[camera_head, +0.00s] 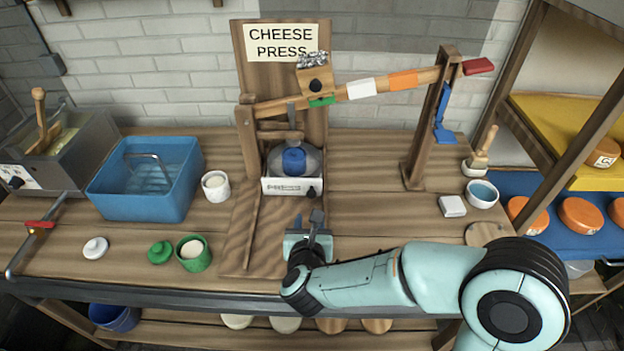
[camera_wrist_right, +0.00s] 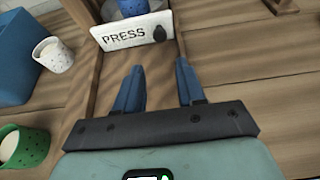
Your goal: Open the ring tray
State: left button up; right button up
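The cheese press stands at the middle back of the bench, with a white front panel (camera_head: 290,187) that carries lettering and a dark knob (camera_head: 311,192). No other part is marked as a ring tray. In the right wrist view the panel (camera_wrist_right: 133,33) reads "PRESS", with its knob (camera_wrist_right: 159,34) at the right end. My right gripper (camera_head: 312,222) is in front of the panel, apart from it. In the wrist view its two blue fingers (camera_wrist_right: 160,78) are spread and empty, pointing toward the panel. A blue cylinder (camera_head: 294,161) stands above the panel. My left gripper is not in view.
A blue basin (camera_head: 146,180), white cup (camera_head: 216,186) and green cup (camera_head: 194,253) stand to the left. The press lever (camera_head: 375,87) reaches right to a wooden post (camera_head: 433,125). A white block (camera_head: 452,206) and bowl (camera_head: 482,194) are on the right.

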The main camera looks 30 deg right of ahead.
aim_at(312, 194)
jog(key=shift+w+d, duration=0.2)
jog(key=shift+w, duration=0.2)
jog(key=p+x, duration=0.1)
jog(key=x, duration=1.1)
jog(key=shift+w+d+f, duration=0.15)
jog(key=shift+w+d, duration=0.05)
jog(key=shift+w, duration=0.1)
grip_shut()
